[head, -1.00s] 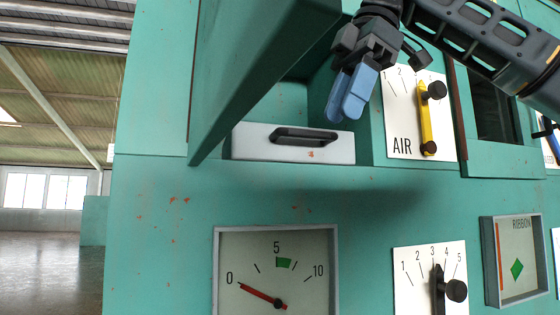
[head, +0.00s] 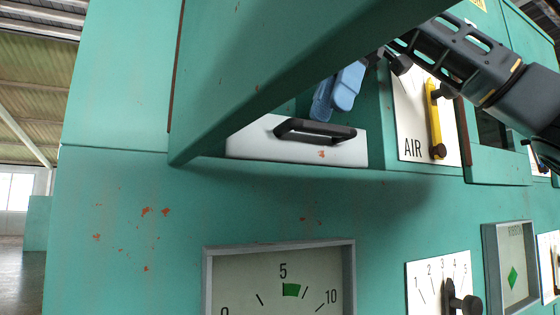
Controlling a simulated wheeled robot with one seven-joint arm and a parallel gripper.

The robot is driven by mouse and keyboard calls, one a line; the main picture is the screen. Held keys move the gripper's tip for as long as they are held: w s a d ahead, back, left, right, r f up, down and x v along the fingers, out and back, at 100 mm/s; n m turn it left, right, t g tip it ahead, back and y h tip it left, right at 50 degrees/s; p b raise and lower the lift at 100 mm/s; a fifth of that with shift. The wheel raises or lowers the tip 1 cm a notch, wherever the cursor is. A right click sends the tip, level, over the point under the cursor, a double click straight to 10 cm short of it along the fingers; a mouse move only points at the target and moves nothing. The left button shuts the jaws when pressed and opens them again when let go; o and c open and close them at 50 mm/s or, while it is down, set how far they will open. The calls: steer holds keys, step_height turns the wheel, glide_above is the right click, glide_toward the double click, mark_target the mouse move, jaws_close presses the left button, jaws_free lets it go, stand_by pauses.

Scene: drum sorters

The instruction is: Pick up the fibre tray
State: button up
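The fibre tray appears to be the white-fronted tray (head: 250,143) with a black bar handle (head: 316,132), set in a recess of the green machine. Its left part is partly covered by a slanting green panel. My gripper (head: 338,92) has blue fingers and is just above and behind the tray's front, over the handle's right part. The fingers look close together, and the panel hides part of the gripper. I cannot tell whether they are apart or touching. The gripper is not on the handle.
The slanting green panel (head: 290,70) crosses in front of the recess, close to my gripper. Right of the recess is the AIR plate (head: 412,120) with a yellow lever (head: 434,120). Below are a gauge (head: 280,285), a numbered dial (head: 438,285) and a RIBBON gauge (head: 512,265).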

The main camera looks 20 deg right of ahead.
mark_target(325, 125)
steer(key=shift+x, duration=2.5)
steer(key=shift+w, duration=0.1)
steer(key=shift+c, duration=0.4)
steer(key=shift+d, duration=0.1)
jaws_close()
